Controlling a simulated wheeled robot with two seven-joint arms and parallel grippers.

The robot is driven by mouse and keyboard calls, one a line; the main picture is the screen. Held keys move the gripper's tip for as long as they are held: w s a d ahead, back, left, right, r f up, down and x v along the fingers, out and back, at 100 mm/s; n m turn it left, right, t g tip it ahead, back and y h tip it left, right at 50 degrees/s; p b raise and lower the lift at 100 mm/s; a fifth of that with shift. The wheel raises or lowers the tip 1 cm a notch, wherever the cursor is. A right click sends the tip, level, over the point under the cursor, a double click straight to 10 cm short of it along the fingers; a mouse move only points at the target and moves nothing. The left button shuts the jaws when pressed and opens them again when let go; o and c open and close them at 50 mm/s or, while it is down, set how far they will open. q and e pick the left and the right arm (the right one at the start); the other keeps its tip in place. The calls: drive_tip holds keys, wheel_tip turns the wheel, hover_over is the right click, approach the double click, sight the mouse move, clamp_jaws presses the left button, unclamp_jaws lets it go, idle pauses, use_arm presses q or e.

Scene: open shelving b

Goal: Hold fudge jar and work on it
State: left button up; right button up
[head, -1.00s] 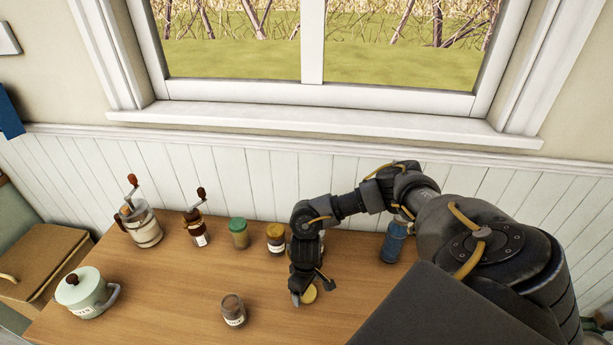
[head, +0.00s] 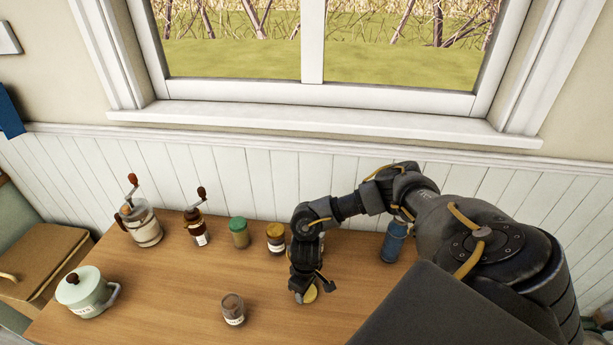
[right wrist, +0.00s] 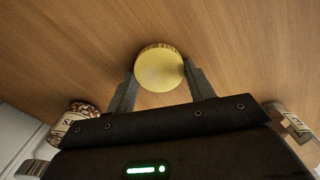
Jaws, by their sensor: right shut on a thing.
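A round yellow lid (right wrist: 160,68) with a ridged edge sits between the fingertips of my right gripper (right wrist: 160,78) in the right wrist view. The gripper is shut on it. In the head view the lid (head: 310,293) shows just beside my right gripper (head: 302,294), low at the table. I cannot tell whether a jar body is under this lid. A glass jar (head: 232,311) with a pale label and dark contents stands apart to the left, near the front. I cannot read which jar is fudge. My left gripper is not in view.
On the wooden table (head: 165,300) stand a jar with an amber lid (head: 276,240), a green-lidded jar (head: 239,234), two cranked grinders (head: 140,223) (head: 197,229), a lidded pale green pot (head: 85,294) and a blue container (head: 393,243). The left-middle of the table is clear.

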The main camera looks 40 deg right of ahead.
drive_tip(key=shift+r, duration=0.6)
drive_tip(key=s+a+r+p, duration=0.1)
drive_tip(key=s+a+r, duration=0.1)
drive_tip(key=a+r, duration=0.9)
drive_tip(key=a, duration=0.3)
drive_tip(key=shift+s+r, duration=0.2)
drive_tip(key=shift+r, duration=0.2)
drive_tip(key=shift+d, duration=0.1)
drive_tip(key=w+d+r+b, duration=0.1)
drive_tip(key=w+r+b, duration=0.3)
drive_tip(key=r, duration=0.5)
drive_tip(key=w+d+r+b, duration=0.1)
drive_tip(key=w+r+b, duration=0.4)
drive_tip(key=r, duration=0.5)
drive_tip(key=shift+w+d+r, duration=0.15)
drive_tip(key=shift+d+r, duration=0.05)
drive_tip(key=shift+r, duration=0.05)
